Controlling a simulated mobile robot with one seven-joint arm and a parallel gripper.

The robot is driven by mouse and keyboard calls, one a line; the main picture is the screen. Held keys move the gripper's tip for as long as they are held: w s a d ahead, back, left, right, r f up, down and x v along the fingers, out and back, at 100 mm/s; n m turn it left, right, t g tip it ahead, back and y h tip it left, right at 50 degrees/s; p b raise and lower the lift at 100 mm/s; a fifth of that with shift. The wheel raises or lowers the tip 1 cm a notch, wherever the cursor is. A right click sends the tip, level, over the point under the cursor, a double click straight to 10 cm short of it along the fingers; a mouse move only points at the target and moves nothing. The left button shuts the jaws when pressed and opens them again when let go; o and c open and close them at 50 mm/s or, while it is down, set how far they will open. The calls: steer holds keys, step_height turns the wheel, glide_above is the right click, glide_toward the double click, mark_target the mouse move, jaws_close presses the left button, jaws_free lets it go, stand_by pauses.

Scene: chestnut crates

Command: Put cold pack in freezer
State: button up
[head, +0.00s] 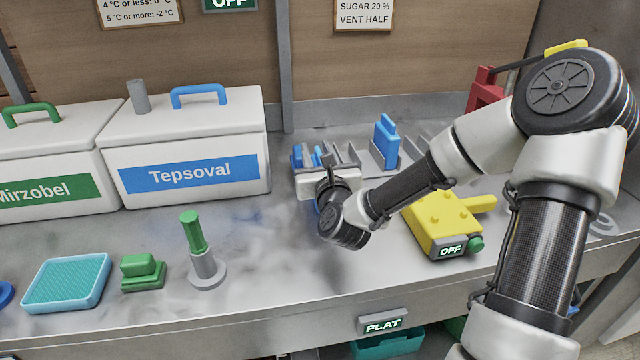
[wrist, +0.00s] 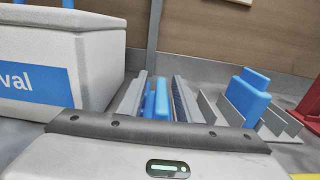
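Blue packs stand in a grey slotted rack. One upright blue pack (head: 386,142) is in the right part of the rack and also shows in the wrist view (wrist: 247,97). Another blue pack (wrist: 161,98) is at the rack's left end. My gripper (head: 318,158) is low over that end. In the wrist view its two fingers (wrist: 160,80) stand apart on either side of the left blue pack, with a gap at the tips. I cannot tell which thing is the freezer; two white lidded boxes, Tepsoval (head: 245,140) and Mirzobel (head: 60,150), stand shut on the left.
A yellow device (head: 437,215) with an OFF display sits right of my gripper. A FLAT sign (head: 383,325) is on the bench front. The bench middle is clear.

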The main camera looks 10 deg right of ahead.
jaws_close()
stand_by(1.4)
